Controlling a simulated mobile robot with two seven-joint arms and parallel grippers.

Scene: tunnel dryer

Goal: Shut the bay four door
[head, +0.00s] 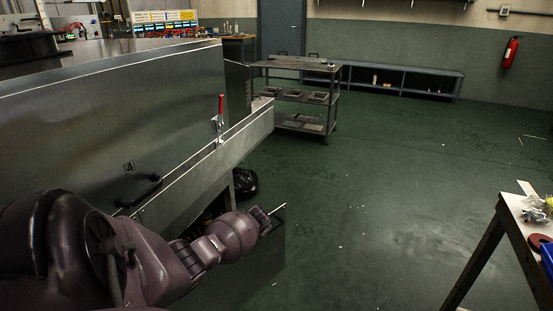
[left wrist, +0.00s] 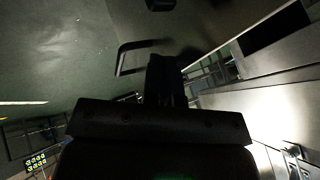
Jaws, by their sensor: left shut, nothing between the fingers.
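The large metal panel (head: 90,130) at the left of the head view carries a "4" plate (head: 128,167) and a black bar handle (head: 138,191). A red-handled clamp (head: 220,108) stands near its far end. A long metal ledge (head: 205,155) runs along its lower edge; I cannot tell how far the door stands open. My left gripper (head: 271,216) is beyond and below the ledge, above a dark panel or box (head: 252,263). Its dark fingers (left wrist: 166,78) are shut and empty in the left wrist view, near a thin black bent bar (left wrist: 122,58). My right gripper is out of view.
A metal cart (head: 300,85) with trays stands behind the dryer. A black bag (head: 245,182) lies on the floor near the ledge. A workbench (head: 510,205) is at the right. The green floor between is mostly clear. A low shelf (head: 405,78) lines the back wall.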

